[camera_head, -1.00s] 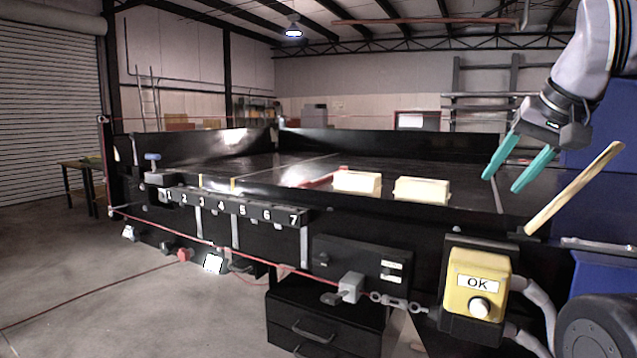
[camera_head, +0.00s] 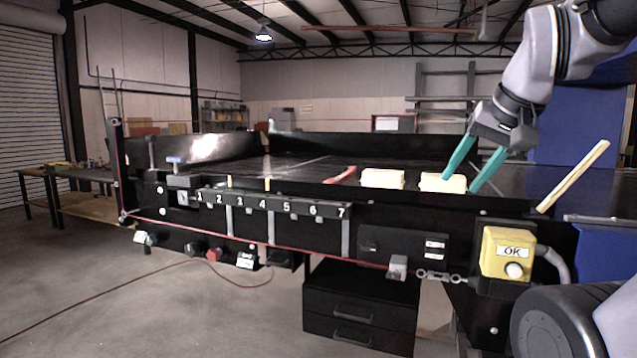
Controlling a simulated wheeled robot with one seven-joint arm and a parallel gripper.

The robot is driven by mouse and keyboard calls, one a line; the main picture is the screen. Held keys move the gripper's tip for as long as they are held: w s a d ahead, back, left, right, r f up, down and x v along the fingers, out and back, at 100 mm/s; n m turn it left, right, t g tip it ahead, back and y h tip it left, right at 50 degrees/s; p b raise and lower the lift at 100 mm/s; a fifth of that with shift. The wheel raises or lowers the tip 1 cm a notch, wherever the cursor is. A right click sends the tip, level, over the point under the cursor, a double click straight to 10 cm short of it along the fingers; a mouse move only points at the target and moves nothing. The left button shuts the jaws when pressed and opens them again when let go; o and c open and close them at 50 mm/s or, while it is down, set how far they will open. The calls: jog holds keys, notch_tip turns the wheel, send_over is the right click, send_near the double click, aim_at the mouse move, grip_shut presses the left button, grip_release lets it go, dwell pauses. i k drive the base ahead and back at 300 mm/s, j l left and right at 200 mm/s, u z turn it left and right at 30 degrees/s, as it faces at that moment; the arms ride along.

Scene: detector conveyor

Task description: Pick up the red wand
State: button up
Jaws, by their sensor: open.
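A red, slim object (camera_head: 342,175), likely the red wand, lies on the black conveyor top, left of two cream blocks. Only a short length of it shows. My gripper (camera_head: 461,184) has two teal fingers pointing down and to the left, spread apart and empty. In the picture its fingertips overlap the right cream block (camera_head: 440,184); I cannot tell whether they touch it. My gripper is well to the right of the red object.
The left cream block (camera_head: 383,179) stands between the red object and my gripper in the picture. A pale wooden stick (camera_head: 575,177) slants up at the right. A yellow OK button box (camera_head: 509,254) and a numbered rail (camera_head: 270,205) line the conveyor's front.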

aim_at(341, 177)
jog(key=i+j, duration=0.1)
jog(key=j, duration=0.35)
jog(key=i+j, duration=0.1)
jog(key=j, duration=0.35)
jog(key=i+j+z, duration=0.1)
jog(key=j, duration=0.4)
jog(key=i+j, duration=0.1)
jog(key=j, duration=0.35)
jog(key=i+j+z, duration=0.1)
jog(key=i+j, duration=0.8)
jog(key=i, duration=0.45)
